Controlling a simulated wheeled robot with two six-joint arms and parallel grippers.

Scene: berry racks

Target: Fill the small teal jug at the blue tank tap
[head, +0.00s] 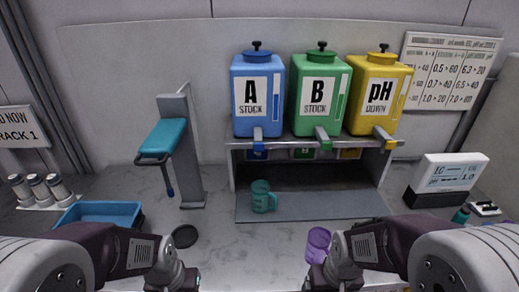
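The small teal jug (260,197) stands upright on the grey base of the tank stand, its handle to the right. The blue tank (258,73), marked "A STOCK", sits on the shelf above, with its blue tap (258,134) at the front. The jug is below this tap in the picture; its contents cannot be made out. My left gripper (181,281) is at the bottom edge, left of the jug and apart from it. My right gripper (325,277) is at the bottom edge, close to a purple jug (317,241). The fingers of both are too small and cut off to read.
Green (318,75) and yellow (377,75) tanks stand right of the blue one. A grey stand with a teal lever (163,137), a blue tray (100,211) and a dark round piece (184,236) are at left. A meter (448,172) stands right.

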